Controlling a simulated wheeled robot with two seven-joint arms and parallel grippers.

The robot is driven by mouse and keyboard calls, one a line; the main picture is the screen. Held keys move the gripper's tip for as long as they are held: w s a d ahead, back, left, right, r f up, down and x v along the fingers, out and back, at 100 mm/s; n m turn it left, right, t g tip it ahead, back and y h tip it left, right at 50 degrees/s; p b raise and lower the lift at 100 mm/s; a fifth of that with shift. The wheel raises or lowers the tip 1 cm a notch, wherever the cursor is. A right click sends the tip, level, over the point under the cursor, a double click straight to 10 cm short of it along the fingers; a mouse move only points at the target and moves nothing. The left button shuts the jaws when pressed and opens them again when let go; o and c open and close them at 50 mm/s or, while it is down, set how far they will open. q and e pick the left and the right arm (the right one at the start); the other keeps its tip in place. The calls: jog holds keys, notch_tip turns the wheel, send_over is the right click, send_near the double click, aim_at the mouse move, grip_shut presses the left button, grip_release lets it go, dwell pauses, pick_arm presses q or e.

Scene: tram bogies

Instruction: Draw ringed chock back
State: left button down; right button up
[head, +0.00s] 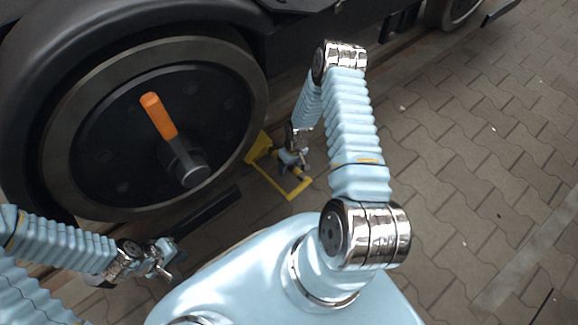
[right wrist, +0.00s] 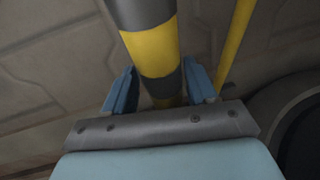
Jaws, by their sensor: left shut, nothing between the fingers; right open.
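A yellow chock (head: 259,147) sits on the paving at the right foot of the tram wheel, with a yellow handle frame (head: 289,194) reaching out from it. In the right wrist view a bar with yellow and black bands (right wrist: 153,52) runs between the two blue fingers of my right gripper (right wrist: 161,90). That gripper is open around the bar; whether a finger touches it I cannot tell. In the head view my right gripper (head: 293,160) is over the handle and partly covers it. My left gripper (head: 164,262) is shut and empty, low at the left, away from the chock.
The large tram wheel (head: 95,110) stands at the left, with an orange lever (head: 158,115) on its hub. A second, plain yellow bar (right wrist: 236,40) runs beside the banded one in the wrist view. Paving to the right (head: 460,170) is clear.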

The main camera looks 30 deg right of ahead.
notch_tip(320, 180, up, 14)
jog(key=d+p, duration=0.1)
jog(key=d, duration=0.1)
jog(key=shift+d+f+p, duration=0.25)
jog(key=shift+p, duration=0.1)
jog(key=s+a+r+p, duration=0.1)
jog(key=s+a+r, duration=0.1)
jog(key=s+a, duration=0.2)
jog(key=s+a+r+m+y+p, duration=0.1)
jog(key=s+a, duration=0.3)
jog(key=a, duration=0.7)
jog(key=s+a+r+m+y+p, duration=0.1)
jog(key=s+a+r+p, duration=0.2)
jog(key=a, duration=0.5)
jog(key=shift+s+r+t, duration=0.4)
jog(key=shift+s, duration=0.5)
jog(key=shift+f, duration=0.1)
